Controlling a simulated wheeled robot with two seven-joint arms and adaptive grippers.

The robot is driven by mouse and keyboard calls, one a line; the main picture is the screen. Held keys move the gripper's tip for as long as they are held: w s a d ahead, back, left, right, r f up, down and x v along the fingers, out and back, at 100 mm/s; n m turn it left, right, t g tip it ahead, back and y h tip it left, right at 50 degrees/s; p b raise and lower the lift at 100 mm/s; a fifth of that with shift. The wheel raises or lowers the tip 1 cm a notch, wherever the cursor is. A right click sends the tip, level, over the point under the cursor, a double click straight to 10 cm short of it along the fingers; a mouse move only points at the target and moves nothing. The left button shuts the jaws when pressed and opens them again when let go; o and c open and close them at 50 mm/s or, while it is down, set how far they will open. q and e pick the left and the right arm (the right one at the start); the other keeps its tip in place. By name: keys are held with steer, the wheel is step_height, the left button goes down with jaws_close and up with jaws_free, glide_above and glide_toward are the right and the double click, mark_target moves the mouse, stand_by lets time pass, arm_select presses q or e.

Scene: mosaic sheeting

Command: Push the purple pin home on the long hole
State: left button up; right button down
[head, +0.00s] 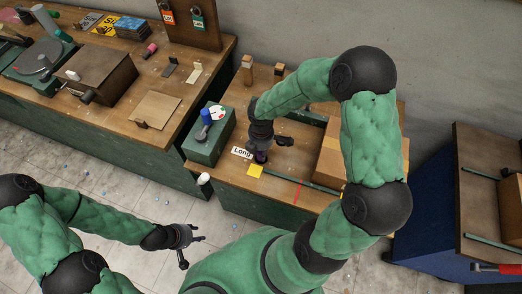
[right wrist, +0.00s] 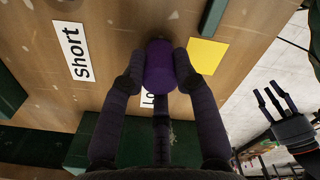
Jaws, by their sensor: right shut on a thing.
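The purple pin (right wrist: 160,67) is between the fingers of my right gripper (right wrist: 159,78) in the right wrist view, its rounded end facing the camera. In the head view my right gripper (head: 262,155) is low over the bench, beside the white "Long" label (head: 241,152). The label is partly covered by the pin and fingers in the wrist view. The long hole is hidden, so I cannot tell how deep the pin sits. My left gripper (head: 188,241) is open and empty, away from the bench; it also shows in the right wrist view (right wrist: 278,103).
A yellow note (head: 255,171) lies near the right gripper. A "Short" label (right wrist: 72,50) is on the same board. A green box (head: 208,137) with a blue-handled tool stands left of it. A cardboard box (head: 335,155) and a green strip (head: 302,182) lie to the right.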

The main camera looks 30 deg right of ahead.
steer(key=shift+f+b, duration=0.35)
steer(key=shift+f, duration=0.15)
steer(key=c, duration=0.9)
jaws_free()
steer(key=shift+r, duration=0.15)
step_height(320, 180, up, 12)
steer(key=shift+f, duration=0.1)
